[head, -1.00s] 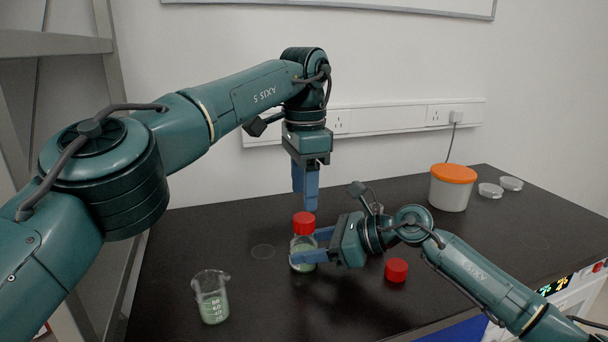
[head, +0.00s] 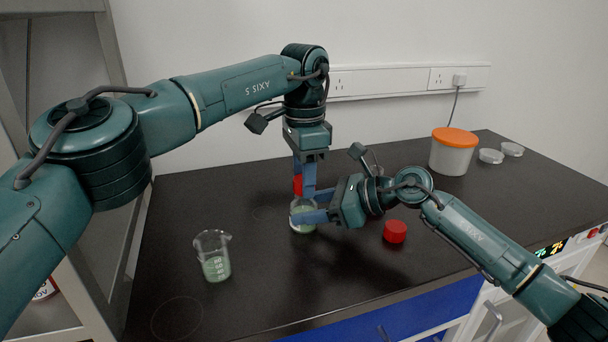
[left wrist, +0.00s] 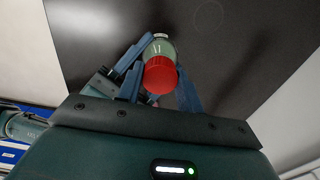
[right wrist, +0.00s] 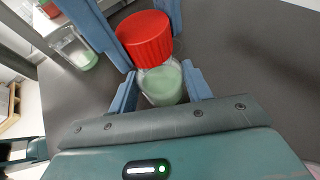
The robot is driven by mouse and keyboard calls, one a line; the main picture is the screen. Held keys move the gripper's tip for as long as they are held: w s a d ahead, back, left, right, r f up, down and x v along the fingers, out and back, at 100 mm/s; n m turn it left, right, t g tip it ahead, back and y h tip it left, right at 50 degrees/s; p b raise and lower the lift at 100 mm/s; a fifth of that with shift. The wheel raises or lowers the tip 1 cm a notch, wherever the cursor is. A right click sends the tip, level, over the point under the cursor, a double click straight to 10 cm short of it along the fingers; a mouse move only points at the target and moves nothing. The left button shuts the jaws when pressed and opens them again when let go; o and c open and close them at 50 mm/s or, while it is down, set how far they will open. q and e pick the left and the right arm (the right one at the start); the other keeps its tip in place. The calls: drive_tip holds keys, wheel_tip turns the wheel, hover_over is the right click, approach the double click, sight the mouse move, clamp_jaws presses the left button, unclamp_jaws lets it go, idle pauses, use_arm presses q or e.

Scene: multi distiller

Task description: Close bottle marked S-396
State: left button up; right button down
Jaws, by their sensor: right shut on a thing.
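The small clear bottle (head: 304,223) with green contents stands on the dark bench. Its red cap (right wrist: 146,40) sits at its mouth; I cannot tell how tight it is. No readable S-396 mark shows. My right gripper (head: 308,219) is shut on the bottle from the right side, and its fingers flank the glass in the right wrist view (right wrist: 162,88). My left gripper (head: 303,190) points down from above, open, with its fingers on either side of the cap. The left wrist view shows the cap (left wrist: 160,76) between them, with a gap at the right finger.
A beaker (head: 213,257) with green liquid stands at front left. A second red cap-like piece (head: 395,232) lies right of the bottle, near my right arm. A white tub with an orange lid (head: 453,150) and clear dishes (head: 491,156) stand at back right. The left rear bench is clear.

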use_arm(q)
drive_tip(key=c, duration=0.6)
drive_tip(key=shift+o, duration=0.2)
drive_tip(key=m, duration=0.6)
drive_tip(key=shift+m, duration=0.4)
drive_tip(key=m, duration=1.2)
drive_tip(key=shift+m, duration=0.4)
drive_tip(key=m, duration=1.2)
drive_tip(key=shift+f+m, duration=0.1)
drive_tip(key=shift+m, duration=0.3)
drive_tip(key=m, duration=1.4)
drive_tip(key=shift+m, duration=0.3)
drive_tip(key=m, duration=0.6)
drive_tip(key=shift+m, duration=0.4)
drive_tip(key=o, duration=1.1)
drive_tip(key=shift+o, duration=0.2)
